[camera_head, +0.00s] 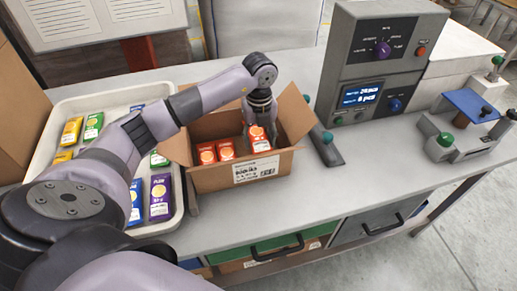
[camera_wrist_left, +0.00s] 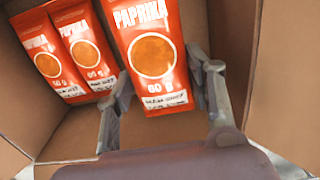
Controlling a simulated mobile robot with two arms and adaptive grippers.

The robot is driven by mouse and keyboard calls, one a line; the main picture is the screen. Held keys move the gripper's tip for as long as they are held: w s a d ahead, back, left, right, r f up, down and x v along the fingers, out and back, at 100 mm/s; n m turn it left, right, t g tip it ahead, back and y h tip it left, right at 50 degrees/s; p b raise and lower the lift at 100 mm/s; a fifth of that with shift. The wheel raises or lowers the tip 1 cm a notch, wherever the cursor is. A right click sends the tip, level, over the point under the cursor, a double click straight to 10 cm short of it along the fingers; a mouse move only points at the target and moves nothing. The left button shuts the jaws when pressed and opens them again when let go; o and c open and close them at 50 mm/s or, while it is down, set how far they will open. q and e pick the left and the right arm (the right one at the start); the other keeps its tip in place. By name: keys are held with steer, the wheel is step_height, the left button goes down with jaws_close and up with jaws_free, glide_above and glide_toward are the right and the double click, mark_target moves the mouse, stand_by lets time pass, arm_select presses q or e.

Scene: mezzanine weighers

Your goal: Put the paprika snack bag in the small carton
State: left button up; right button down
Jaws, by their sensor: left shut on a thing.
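My left gripper (camera_head: 259,118) reaches down into the open small carton (camera_head: 215,181) on the bench. It is shut on a red-orange paprika snack bag (camera_head: 260,139), which stands upright at the carton's right side. The held bag (camera_wrist_left: 152,62) is large in the left wrist view, with a gripper finger on each side. Two more paprika bags (camera_wrist_left: 78,48) stand side by side in the carton, to the left of the held one. The head view does not show whether the held bag touches the carton floor. My right gripper is not in view.
A white tray (camera_head: 62,106) with yellow, green, blue and purple bags stands left of the carton, partly behind my left arm. A grey weigher unit (camera_head: 383,55) with a display stands at the right back. The bench front right of the carton is clear.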

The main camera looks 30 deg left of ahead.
arm_select(q)
step_height(320, 180, down, 6)
steer(key=shift+p, duration=0.5)
steer(key=shift+f, duration=0.2)
steer(key=shift+f, duration=0.15)
steer(key=o, duration=1.2)
steer(key=shift+c, duration=0.2)
